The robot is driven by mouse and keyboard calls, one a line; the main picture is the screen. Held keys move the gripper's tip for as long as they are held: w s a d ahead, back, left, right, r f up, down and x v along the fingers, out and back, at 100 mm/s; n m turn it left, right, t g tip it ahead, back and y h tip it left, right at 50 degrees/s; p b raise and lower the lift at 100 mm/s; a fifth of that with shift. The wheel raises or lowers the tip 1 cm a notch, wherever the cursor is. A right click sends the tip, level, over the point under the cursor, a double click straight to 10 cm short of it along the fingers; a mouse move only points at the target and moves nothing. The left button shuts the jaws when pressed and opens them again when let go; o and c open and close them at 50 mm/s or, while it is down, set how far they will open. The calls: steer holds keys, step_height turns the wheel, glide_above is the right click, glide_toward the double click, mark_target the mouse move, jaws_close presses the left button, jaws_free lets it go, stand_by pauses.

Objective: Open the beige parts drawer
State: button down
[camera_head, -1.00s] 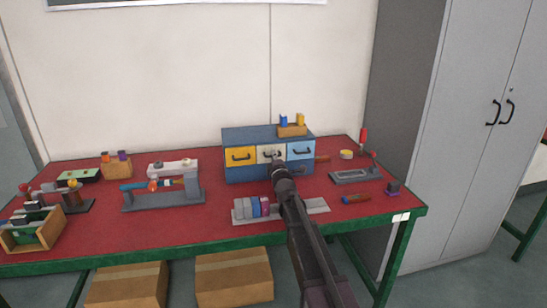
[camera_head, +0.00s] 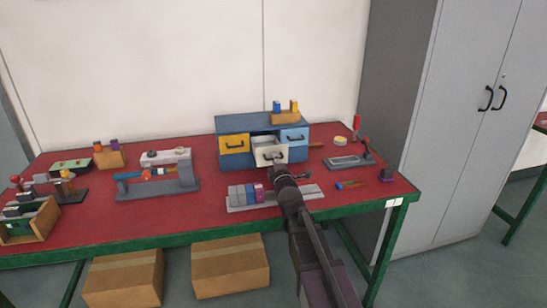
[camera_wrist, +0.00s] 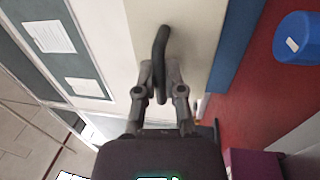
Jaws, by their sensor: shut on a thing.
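The beige parts drawer (camera_head: 270,157) is the middle drawer of a blue cabinet (camera_head: 232,124) on the red table. It stands pulled out toward me, and its open top shows in the head view. In the wrist view its pale front (camera_wrist: 195,35) fills the upper middle, with a dark curved handle (camera_wrist: 161,45). My gripper (camera_wrist: 160,85) is shut on this handle, one finger on each side. In the head view my gripper (camera_head: 277,169) is at the drawer's front and partly covers it.
A yellow drawer (camera_head: 235,144) and a light blue drawer (camera_head: 294,137) flank it, both shut. A small holder (camera_head: 285,117) stands on the cabinet. A grey locker (camera_head: 430,110) stands to the right.

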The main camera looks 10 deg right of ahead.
steer(key=c, duration=0.7)
jaws_free()
steer(key=shift+w, duration=0.15)
